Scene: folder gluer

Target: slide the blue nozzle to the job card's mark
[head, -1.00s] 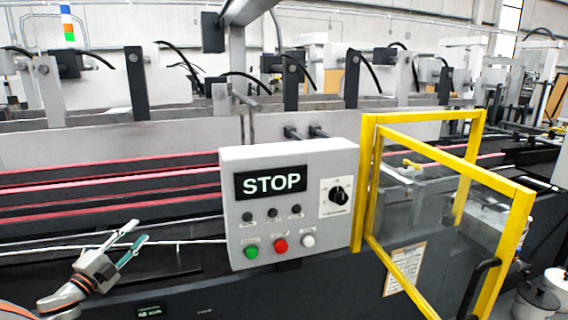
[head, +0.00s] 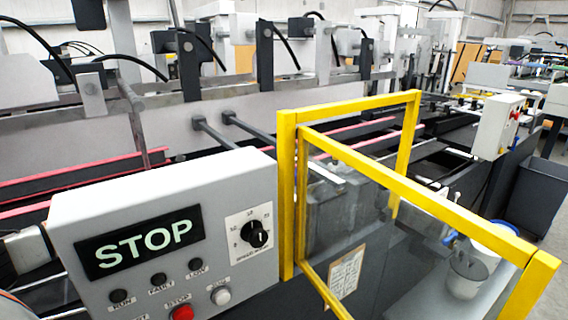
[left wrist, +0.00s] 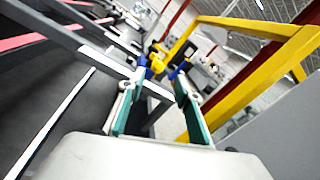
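In the left wrist view, small blue parts (left wrist: 178,70) sit beside a yellow part, beyond my fingertips; one may be the blue nozzle, but they are too small and blurred to tell. My left gripper (left wrist: 156,86) is open, its two teal-lined fingers apart with nothing seen held between them. A printed card (head: 346,272) is fixed to the clear guard door in the head view; its text and any mark cannot be read, and I cannot tell whether it is the job card. My right gripper is not in view.
A grey control box (head: 165,235) showing STOP stands at front left. The yellow-framed guard (head: 288,190) stands right of it, its door swung toward me. Machine rails with red belts (head: 90,170) run behind.

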